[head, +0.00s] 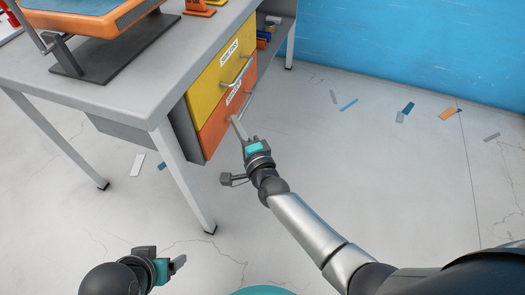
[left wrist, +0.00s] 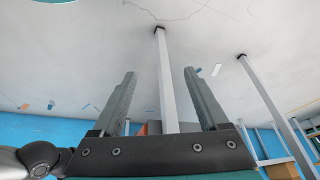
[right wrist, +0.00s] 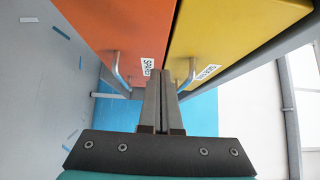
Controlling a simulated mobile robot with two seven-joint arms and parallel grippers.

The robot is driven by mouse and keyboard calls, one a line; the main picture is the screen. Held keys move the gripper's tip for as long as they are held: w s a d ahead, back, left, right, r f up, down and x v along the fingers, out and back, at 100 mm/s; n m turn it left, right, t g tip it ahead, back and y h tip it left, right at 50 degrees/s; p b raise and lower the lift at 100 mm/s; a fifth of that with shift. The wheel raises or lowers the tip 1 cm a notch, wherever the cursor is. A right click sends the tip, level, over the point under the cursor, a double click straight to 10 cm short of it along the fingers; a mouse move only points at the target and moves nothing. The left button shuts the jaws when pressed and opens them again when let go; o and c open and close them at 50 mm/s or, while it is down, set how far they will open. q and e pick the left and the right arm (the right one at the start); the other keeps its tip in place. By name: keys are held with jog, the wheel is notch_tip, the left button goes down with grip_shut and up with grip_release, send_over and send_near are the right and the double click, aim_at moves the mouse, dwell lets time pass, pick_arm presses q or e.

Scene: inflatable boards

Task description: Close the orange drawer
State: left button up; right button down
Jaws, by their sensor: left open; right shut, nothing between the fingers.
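The orange drawer (head: 213,133) is the lower drawer under the grey workbench, below the yellow drawer (head: 213,80). It looks nearly level with the yellow one; I cannot tell whether a small gap remains. My right gripper (head: 234,121) is shut and empty, its fingertips at or near the orange front, beside the handle. In the right wrist view the orange front (right wrist: 120,35) and its metal handle (right wrist: 117,72) are left of the shut fingers; contact is unclear. My left gripper (head: 180,262) is open and empty, low over the floor, away from the drawers.
The workbench (head: 140,95) stands on pale metal legs (head: 190,180); one shows between the left fingers in the left wrist view (left wrist: 165,80). An orange-edged machine (head: 95,25) sits on top. Scraps (head: 448,113) litter the floor near the blue wall (head: 420,50). Floor at right is mostly clear.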

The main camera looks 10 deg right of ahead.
pick_arm(q)
notch_tip(320, 180, down, 7)
jog(key=s+g+p, duration=0.1)
jog(key=p, duration=0.2)
jog(key=shift+a+f, duration=0.15)
jog(key=shift+a, duration=0.2)
pick_arm(e)
jog(key=s+d, duration=0.1)
jog(key=s, duration=0.8)
jog(key=shift+s+d, duration=0.15)
jog(key=shift+d, duration=0.1)
pick_arm(q)
jog(key=shift+s, duration=0.15)
pick_arm(e)
jog(key=shift+f, duration=0.2)
